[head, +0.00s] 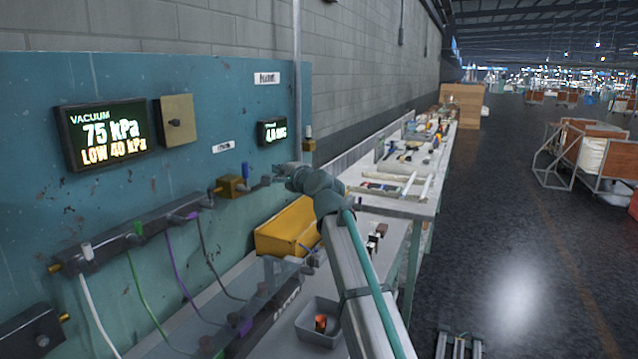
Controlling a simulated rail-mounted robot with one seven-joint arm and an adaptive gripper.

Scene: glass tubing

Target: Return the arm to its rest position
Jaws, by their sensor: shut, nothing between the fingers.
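My arm (352,262) reaches up from the lower middle of the head view and bends left at a rounded grey joint. Its far end, with my gripper (279,178), is small and dark in front of the blue panel (225,95). My gripper is shut and empty, just right of a brass valve block (234,187) on the panel. I cannot tell whether it touches the fitting there.
A vacuum display (107,133) reads 75 kPa, LOW 40 kPa. A manifold (130,238) with coloured tubes runs along the panel. A yellow bin (287,228) and a grey tray (318,322) sit by my arm. A long bench (400,205) recedes behind; open floor (500,250) lies right.

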